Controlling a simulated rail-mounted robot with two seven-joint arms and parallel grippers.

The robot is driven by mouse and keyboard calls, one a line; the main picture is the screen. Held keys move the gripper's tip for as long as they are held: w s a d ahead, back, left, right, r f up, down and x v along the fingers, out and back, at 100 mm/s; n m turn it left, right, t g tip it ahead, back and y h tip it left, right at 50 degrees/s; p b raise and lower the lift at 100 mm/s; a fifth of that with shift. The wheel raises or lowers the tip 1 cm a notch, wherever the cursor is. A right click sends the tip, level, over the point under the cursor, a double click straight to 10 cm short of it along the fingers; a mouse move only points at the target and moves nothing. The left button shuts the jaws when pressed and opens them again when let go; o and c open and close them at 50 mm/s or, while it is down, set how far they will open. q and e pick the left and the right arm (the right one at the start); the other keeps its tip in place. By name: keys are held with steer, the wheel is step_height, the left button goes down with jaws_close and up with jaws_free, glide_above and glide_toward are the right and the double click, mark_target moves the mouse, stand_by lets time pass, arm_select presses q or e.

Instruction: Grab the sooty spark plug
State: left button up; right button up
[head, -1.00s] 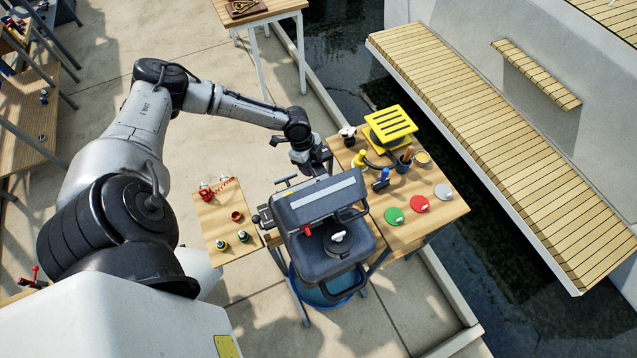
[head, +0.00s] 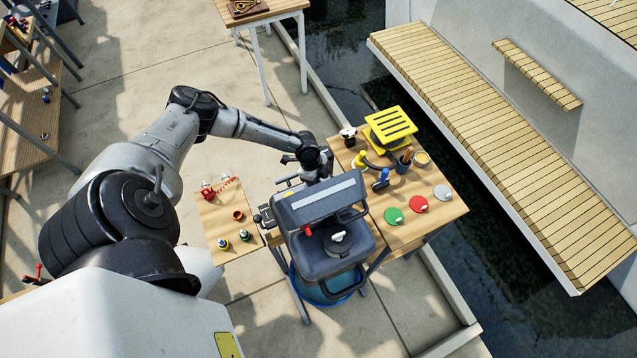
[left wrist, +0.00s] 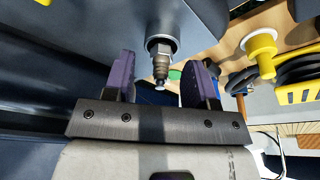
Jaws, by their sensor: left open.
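The spark plug (left wrist: 160,62) points out of the dark outboard motor (left wrist: 100,25) in the left wrist view, with a metallic hex and a darker, brownish lower part. My left gripper (left wrist: 160,82) is open, and its two purple-padded fingers stand on either side of the plug's tip with gaps on both sides. Nothing is gripped. In the head view my left wrist (head: 316,162) is just behind the motor (head: 318,208); the fingers and the plug are hidden there. My right gripper is not in view.
The motor sits between a small wooden table (head: 222,215) with small bottles and a larger table (head: 430,218) bearing red, green and grey discs, a yellow slatted stand (head: 390,125) and cups. A yellow knob (left wrist: 262,48) and black hose are close on the right in the wrist view.

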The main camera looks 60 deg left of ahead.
arm_select(q)
steer(key=shift+c, duration=0.2)
jaws_close()
stand_by(0.3)
